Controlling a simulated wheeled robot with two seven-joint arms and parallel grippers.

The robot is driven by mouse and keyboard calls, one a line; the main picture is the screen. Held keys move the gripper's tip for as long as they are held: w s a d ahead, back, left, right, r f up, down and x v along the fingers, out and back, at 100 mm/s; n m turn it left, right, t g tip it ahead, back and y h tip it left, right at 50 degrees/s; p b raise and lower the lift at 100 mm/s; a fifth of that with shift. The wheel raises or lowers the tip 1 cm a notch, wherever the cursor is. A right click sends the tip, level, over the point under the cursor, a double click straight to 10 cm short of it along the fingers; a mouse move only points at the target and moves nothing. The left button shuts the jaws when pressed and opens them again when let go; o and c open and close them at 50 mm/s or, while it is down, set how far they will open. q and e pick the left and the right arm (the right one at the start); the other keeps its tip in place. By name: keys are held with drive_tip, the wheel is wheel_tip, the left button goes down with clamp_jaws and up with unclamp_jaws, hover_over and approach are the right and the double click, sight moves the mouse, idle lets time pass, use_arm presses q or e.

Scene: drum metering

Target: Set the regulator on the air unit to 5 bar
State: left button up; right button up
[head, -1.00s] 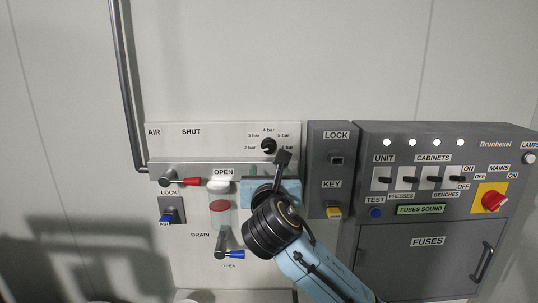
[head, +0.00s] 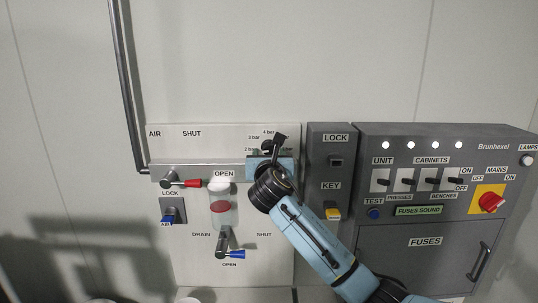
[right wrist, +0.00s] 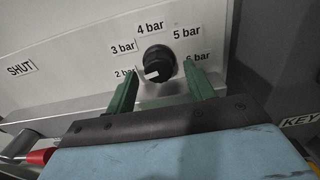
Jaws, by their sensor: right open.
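The regulator knob (right wrist: 158,60) is black with a white mark that points to the lower left, roughly towards the 2 bar label (right wrist: 124,72). Labels for 3, 4, 5 and 6 bar arc around it; the 5 bar label (right wrist: 187,32) is at its upper right. In the head view the knob (head: 267,145) is partly hidden by my right gripper (head: 274,148). My right gripper is open and empty; in the right wrist view its two green fingers (right wrist: 161,78) stand apart, just below the knob and to either side. Contact cannot be told. My left gripper is out of view.
A red-handled valve (head: 192,183) and a blue-handled drain valve (head: 236,254) are on the air panel, beside a clear bowl (head: 221,205). The lock and key box (head: 331,200) and the grey fuse cabinet (head: 428,241) stand close on the right.

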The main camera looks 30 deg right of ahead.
drive_tip(key=c, duration=1)
drive_tip(key=shift+o, duration=0.2)
